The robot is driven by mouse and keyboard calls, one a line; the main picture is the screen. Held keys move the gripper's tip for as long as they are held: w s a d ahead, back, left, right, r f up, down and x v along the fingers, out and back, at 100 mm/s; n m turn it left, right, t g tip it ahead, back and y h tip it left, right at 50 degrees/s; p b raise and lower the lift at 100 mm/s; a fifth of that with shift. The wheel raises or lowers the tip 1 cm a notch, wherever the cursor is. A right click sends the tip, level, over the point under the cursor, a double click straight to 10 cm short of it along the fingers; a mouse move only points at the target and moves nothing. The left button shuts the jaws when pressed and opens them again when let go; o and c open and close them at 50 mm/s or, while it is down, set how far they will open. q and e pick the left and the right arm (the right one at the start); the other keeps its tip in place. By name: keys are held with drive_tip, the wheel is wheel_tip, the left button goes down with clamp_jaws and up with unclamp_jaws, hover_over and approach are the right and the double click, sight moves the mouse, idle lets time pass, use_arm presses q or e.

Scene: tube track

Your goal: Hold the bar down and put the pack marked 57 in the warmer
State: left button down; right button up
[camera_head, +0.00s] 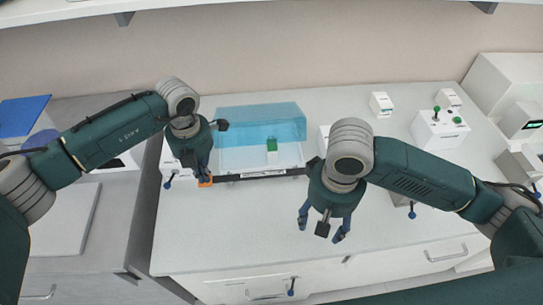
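A white box with a see-through blue lid (250,125), which looks like the warmer, stands on the bench at the middle. The lid rises over its back part. A small green-and-white pack (271,152) shows inside it; I cannot read a number. My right gripper (322,230) hangs over the bench front, right of the bar, fingers spread and empty.
A white-and-green pack (381,104) and another one (449,98) stand at the back right. A white device (439,129) with green knobs is near them. A white object (323,138) is partly hidden behind my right arm. The bench front (240,225) is clear.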

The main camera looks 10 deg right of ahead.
use_arm(q)
drive_tip(key=shift+r, duration=2.9)
drive_tip(key=shift+r, duration=0.25)
